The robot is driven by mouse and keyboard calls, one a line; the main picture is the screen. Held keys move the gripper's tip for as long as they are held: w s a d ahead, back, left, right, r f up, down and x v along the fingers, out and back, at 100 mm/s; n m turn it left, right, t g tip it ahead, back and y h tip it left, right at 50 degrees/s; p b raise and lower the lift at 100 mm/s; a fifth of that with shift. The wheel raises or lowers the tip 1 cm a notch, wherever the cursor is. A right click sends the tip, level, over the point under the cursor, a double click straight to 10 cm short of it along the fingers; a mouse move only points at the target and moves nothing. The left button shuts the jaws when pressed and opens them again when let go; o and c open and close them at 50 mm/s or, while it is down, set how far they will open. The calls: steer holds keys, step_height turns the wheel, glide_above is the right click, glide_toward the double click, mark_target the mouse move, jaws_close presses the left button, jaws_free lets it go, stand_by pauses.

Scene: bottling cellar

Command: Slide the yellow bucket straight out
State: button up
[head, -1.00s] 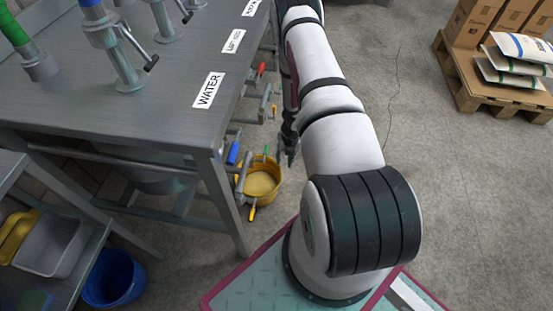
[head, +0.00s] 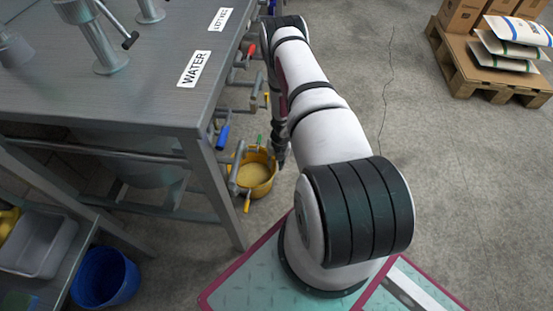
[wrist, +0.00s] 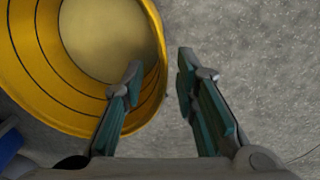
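The yellow bucket (head: 263,188) stands on the floor at the edge of the grey bench, below its row of taps. Its inside looks pale yellow, and tap parts cover its left side in the head view. In the wrist view the yellow bucket (wrist: 28,70) fills the upper left, seen from above into its opening. My gripper (wrist: 158,73) is open. One finger overlaps the bucket's right wall in the picture and the other is over bare floor, with the rim between them. I cannot tell how deep the fingers reach. In the head view my gripper (head: 279,153) is at the bucket's right rim.
The grey bench (head: 150,90) with its taps and a WATER label (head: 193,68) is at the left. A blue bucket (head: 105,278) and a grey tub (head: 38,245) are at the lower left. A loaded pallet (head: 478,70) stands at the back right. The floor right of the bucket is clear.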

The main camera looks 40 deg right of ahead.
mark_target(274, 166)
steer(key=shift+w+a+f+b, duration=0.15)
steer(key=shift+f+b, duration=0.35)
steer(key=shift+f, duration=1.15)
steer(key=shift+c, duration=0.2)
jaws_close()
